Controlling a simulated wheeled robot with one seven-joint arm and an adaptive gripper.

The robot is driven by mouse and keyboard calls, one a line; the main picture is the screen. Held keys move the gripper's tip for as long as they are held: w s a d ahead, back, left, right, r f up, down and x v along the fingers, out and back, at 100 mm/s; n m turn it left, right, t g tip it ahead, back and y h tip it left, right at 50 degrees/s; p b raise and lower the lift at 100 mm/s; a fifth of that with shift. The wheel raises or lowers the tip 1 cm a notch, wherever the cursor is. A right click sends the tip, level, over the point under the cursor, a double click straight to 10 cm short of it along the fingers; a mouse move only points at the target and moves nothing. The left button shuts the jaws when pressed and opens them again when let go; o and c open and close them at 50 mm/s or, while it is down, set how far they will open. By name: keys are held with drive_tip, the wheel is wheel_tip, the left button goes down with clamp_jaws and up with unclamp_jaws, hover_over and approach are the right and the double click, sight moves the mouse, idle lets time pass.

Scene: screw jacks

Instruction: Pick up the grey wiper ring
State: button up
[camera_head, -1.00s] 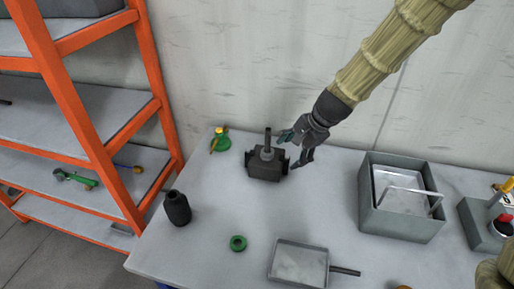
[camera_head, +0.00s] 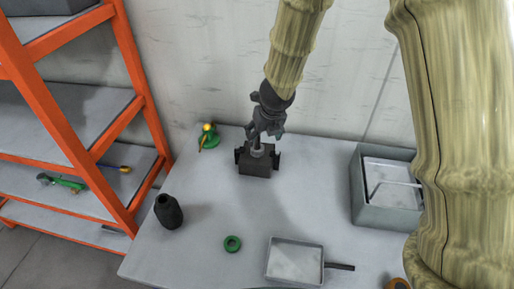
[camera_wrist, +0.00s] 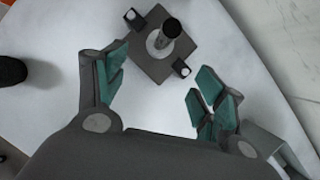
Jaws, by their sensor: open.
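The dark screw jack (camera_head: 255,171) stands on the table near the wall, with an upright dark post (camera_wrist: 171,28). A light grey ring, which looks like the wiper ring (camera_wrist: 153,46), sits around the base of the post on top of the block. My gripper (camera_head: 264,134) is over the jack in the head view and partly hides the post and ring. In the wrist view my gripper (camera_wrist: 163,84) is open and empty, its teal fingertips spread apart. The ring lies ahead of the fingertips, not between them.
A green ring (camera_head: 232,244), a black bottle-like part (camera_head: 168,212) and a shallow pan (camera_head: 295,261) are nearer the front. A green and yellow item (camera_head: 208,138) stands left of the jack. A grey box (camera_head: 382,207) stands right. An orange shelf (camera_head: 136,75) is left.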

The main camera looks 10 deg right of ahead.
drive_tip(key=b, duration=0.2)
approach(258, 149)
drive_tip(key=x, duration=0.2)
drive_tip(key=shift+w+a+f, duration=0.15)
drive_tip(key=shift+f, duration=0.2)
drive_tip(key=shift+b+x, duration=0.7)
drive_tip(key=shift+x, duration=2.15)
drive_tip(key=shift+d, duration=0.25)
drive_tip(key=c, duration=0.9)
